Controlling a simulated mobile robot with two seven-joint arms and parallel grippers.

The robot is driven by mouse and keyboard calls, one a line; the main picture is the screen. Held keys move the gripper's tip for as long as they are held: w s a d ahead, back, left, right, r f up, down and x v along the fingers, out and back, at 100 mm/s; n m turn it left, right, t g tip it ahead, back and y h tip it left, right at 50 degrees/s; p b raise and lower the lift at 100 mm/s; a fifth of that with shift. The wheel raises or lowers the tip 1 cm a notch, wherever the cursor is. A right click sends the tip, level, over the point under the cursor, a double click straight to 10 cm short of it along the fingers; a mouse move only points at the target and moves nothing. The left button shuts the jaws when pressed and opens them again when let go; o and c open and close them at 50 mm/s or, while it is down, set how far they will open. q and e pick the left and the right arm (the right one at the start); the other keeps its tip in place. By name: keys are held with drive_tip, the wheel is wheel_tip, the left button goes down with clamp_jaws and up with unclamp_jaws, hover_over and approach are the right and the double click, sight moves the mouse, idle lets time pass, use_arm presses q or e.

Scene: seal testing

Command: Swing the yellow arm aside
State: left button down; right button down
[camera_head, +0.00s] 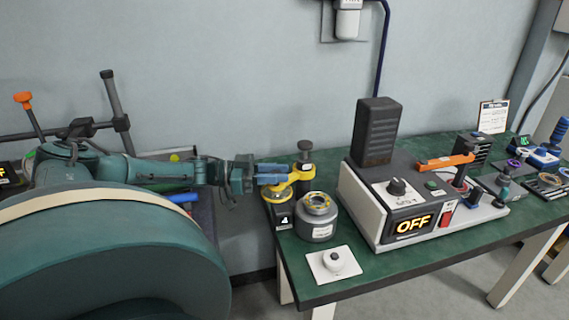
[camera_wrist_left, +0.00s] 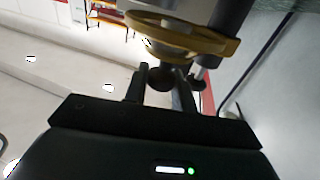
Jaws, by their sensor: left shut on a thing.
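The yellow arm (camera_head: 302,174) is at the left end of the green table, by a dark upright post with a round top. It reaches left over a small stand labelled 4. My left gripper (camera_head: 272,175) comes in from the left and meets its left end. In the left wrist view the yellow arm (camera_wrist_left: 195,40) crosses just beyond my left gripper (camera_wrist_left: 163,85). The two fingers are close around a dark round knob (camera_wrist_left: 162,77) under the arm. The exact contact is partly hidden. My right gripper is not in view.
A grey pot (camera_head: 317,225) stands right beside the stand, and a white plate with a knob (camera_head: 333,263) lies in front. A tester reading OFF (camera_head: 411,224) with an orange lever (camera_head: 445,161) takes up the table's middle. Small items crowd the right. The wall is close behind.

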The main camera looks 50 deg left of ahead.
use_arm(q)
drive_tip(key=shift+a+f+m+g+h+b, duration=0.3)
drive_tip(key=shift+a+m+h+b, duration=0.1)
drive_tip(key=shift+b, duration=0.35)
drive_tip(key=shift+a+r+m+g+h+b, duration=0.2)
drive_tip(key=shift+m+g+h+b, duration=0.1)
drive_tip(key=shift+g+b, duration=0.1)
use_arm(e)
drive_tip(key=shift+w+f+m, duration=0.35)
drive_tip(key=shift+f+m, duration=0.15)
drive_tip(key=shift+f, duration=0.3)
use_arm(q)
drive_tip(key=shift+r, duration=0.1)
drive_tip(key=c, duration=1.2)
unclamp_jaws()
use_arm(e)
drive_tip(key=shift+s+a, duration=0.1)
